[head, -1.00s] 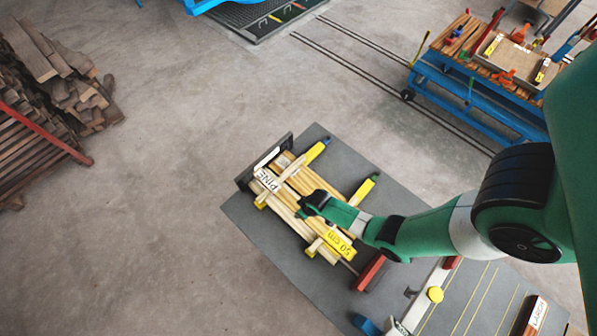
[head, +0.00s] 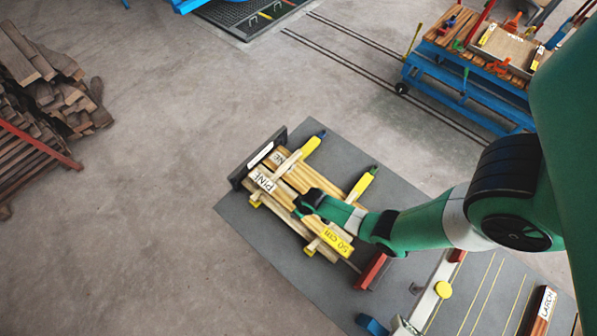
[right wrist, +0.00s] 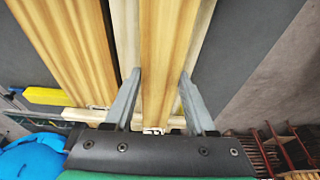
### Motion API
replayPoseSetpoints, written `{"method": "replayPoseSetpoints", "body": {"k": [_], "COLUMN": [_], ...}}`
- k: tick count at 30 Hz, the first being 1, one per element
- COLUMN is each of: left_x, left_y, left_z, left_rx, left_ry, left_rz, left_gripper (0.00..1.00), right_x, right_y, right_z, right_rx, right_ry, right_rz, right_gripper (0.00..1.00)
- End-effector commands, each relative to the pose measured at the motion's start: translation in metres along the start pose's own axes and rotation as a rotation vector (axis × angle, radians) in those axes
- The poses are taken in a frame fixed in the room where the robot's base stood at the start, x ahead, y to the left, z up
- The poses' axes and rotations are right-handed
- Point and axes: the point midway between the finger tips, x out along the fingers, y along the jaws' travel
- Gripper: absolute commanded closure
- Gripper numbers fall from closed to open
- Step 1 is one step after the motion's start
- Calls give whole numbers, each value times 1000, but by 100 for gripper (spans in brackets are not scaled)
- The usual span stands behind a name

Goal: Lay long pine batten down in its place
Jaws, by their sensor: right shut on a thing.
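A long pine batten with a PINE label (head: 263,181) lies along the near side of a group of pine battens (head: 295,173) in the head view. My right gripper (head: 311,201) is shut on it near the middle of its length. In the right wrist view the batten (right wrist: 165,45) runs between the two fingers (right wrist: 161,82), with paler wood beneath it and other battens (right wrist: 70,45) to its left. I cannot tell whether the held batten touches its supports. My left gripper is not in view.
Yellow-tipped cross arms (head: 361,186) and a dark end stop (head: 238,178) bound the battens on a grey mat (head: 340,150). A 50 cm label (head: 338,240) and a red block (head: 373,271) lie close by. A blue cart (head: 455,85) stands at upper right.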

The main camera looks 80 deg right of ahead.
Motion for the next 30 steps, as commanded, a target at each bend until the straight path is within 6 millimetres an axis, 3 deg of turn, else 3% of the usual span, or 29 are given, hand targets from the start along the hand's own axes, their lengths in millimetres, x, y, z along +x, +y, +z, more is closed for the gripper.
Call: {"method": "replayPoseSetpoints", "body": {"k": [1,6,17,30], "left_x": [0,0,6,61], "left_y": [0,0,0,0], "left_z": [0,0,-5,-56], "left_rx": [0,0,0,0], "left_ry": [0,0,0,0], "left_rz": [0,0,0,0], "left_gripper": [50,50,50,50], "right_x": [-1,-1,-8,-82], "right_y": [0,0,0,-4], "right_z": [0,0,-2,-17], "right_rx": [0,0,0,-11], "right_ry": [0,1,1,0], "right_rz": [0,0,0,-3], "right_gripper": [43,14,14,14]}}
